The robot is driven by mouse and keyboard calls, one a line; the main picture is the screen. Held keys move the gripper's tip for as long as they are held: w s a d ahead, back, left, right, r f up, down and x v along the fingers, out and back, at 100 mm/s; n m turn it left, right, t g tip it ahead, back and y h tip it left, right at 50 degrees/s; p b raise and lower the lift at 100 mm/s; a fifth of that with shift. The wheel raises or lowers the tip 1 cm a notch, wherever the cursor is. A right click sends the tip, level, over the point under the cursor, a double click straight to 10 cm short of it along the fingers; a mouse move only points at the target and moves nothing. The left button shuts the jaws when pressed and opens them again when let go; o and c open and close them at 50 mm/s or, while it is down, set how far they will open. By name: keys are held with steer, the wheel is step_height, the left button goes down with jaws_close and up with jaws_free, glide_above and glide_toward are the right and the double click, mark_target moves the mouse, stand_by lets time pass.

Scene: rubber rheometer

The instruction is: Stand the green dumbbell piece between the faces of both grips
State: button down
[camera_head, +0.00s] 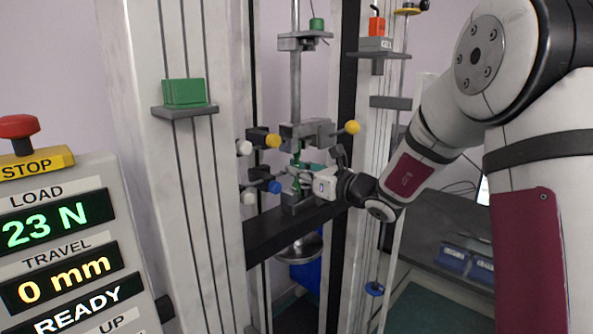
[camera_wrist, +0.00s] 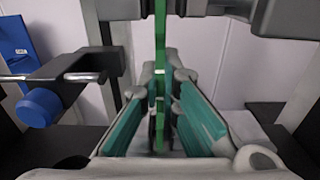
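The green dumbbell piece (camera_wrist: 160,55) stands upright in the wrist view, with its top reaching up between the parts of the upper grip. In the head view the piece (camera_head: 296,160) shows as a thin green strip between the upper grip (camera_head: 310,132) and the lower grip (camera_head: 297,203). My gripper (camera_head: 304,176) is at the piece from the right.
Yellow knobs (camera_head: 351,127) and blue knobs (camera_head: 275,187) stick out beside the grips; the blue knob (camera_wrist: 39,107) is close on the left in the wrist view. A green block (camera_head: 184,92) sits on a left shelf. The panel (camera_head: 58,245) reads 23 N, 0 mm, READY.

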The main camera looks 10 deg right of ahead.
steer(key=c, duration=1.7)
jaws_free()
steer(key=shift+s+d, duration=0.1)
steer(key=v, duration=1.1)
steer(key=shift+s+d, duration=0.2)
steer(key=shift+s, duration=0.1)
steer(key=shift+a, duration=0.1)
